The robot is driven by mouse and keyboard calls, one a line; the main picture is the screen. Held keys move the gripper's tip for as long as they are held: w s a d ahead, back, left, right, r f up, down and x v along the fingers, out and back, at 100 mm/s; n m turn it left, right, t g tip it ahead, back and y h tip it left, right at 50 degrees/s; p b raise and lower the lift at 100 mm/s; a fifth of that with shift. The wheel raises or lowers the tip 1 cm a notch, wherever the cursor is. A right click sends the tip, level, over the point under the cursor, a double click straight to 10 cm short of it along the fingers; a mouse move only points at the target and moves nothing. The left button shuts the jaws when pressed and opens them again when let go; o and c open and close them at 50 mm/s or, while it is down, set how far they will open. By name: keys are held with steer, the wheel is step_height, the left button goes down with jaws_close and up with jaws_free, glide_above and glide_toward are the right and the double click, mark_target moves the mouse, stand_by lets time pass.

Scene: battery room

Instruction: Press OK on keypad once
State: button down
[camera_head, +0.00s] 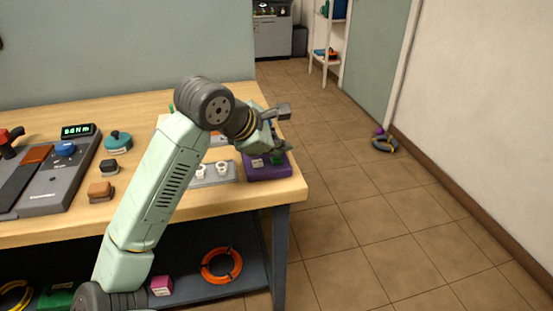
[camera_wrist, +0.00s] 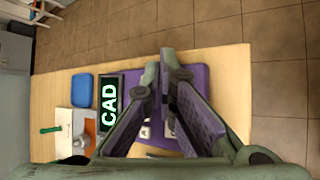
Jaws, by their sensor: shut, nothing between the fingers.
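The keypad is a purple unit (camera_head: 268,172) at the right end of the wooden table. In the wrist view its purple plate (camera_wrist: 207,78) lies under my fingers, beside a dark display (camera_wrist: 109,103) reading "CAD" in light green letters. Parts of light-marked keys (camera_wrist: 145,131) show between and beside the fingers. No key can be read as OK; my fingers cover much of the key area. My gripper (camera_head: 284,147) is shut and empty, over the keypad in the head view. It also shows in the wrist view (camera_wrist: 164,62). Whether it touches a key cannot be told.
A grey plate with two white knobs (camera_head: 211,174) sits left of the keypad. A blue block (camera_wrist: 83,89) lies beyond the display. Open floor lies right of the table.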

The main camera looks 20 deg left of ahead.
mark_target(279, 161)
steer(key=shift+f+b, duration=0.25)
steer(key=shift+b, duration=0.1)
steer(key=shift+f+b, duration=0.25)
steer(key=shift+b, duration=0.25)
steer(key=shift+f+b, duration=0.4)
steer(key=shift+b, duration=0.25)
stand_by(0.7)
steer(key=shift+r, duration=0.9)
steer(key=shift+r+p, duration=1.35)
steer(key=shift+r, duration=1.2)
